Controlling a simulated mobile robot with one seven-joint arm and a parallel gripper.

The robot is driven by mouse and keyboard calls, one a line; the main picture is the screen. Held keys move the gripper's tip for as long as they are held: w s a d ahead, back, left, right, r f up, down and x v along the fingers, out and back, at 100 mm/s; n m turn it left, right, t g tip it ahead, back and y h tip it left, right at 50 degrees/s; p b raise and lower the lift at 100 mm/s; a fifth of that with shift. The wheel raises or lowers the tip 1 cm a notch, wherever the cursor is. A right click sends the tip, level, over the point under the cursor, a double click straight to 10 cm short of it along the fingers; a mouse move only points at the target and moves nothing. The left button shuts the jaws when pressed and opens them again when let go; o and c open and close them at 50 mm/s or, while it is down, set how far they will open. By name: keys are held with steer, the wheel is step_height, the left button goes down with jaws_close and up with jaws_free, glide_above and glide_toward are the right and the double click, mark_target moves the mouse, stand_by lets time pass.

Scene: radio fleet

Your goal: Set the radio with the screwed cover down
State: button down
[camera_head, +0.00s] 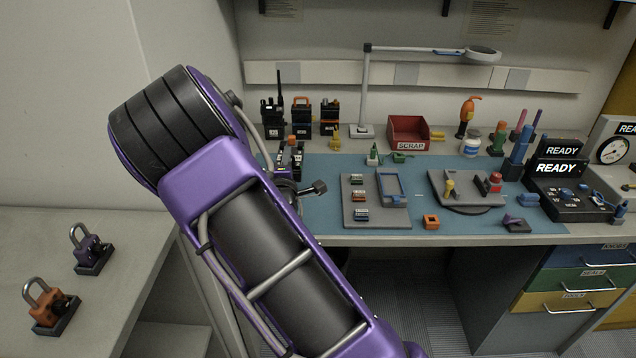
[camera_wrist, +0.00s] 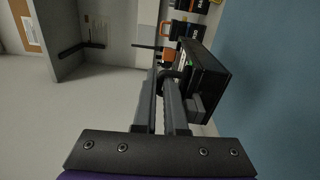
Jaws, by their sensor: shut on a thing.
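My gripper (camera_wrist: 167,80) is shut on a dark, boxy radio (camera_wrist: 207,82), seen in the wrist view. The radio lies sideways in that picture, to the right of the fingers, beside the blue mat (camera_wrist: 270,100). In the head view a dark radio with an orange part (camera_head: 291,158) shows at the mat's back left corner, just past my wrist. My arm hides most of my gripper there. I cannot make out a screwed cover, nor whether the radio touches the mat.
Several radios stand at the back left, including one with a long antenna (camera_head: 273,118). A red scrap bin (camera_head: 409,134), a grey parts tray (camera_head: 361,216) and a grey fixture (camera_head: 462,186) are on the bench. Bare mat lies between tray and fixture. Padlocks (camera_head: 90,250) sit on the left counter.

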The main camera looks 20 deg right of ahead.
step_height(320, 180, down, 9)
steer(key=shift+r+b, duration=0.2)
steer(key=shift+b, duration=0.35)
steer(key=c, duration=1)
jaws_free()
steer(key=shift+o, duration=0.2)
steer(key=v, duration=1.2)
steer(key=shift+r, duration=0.15)
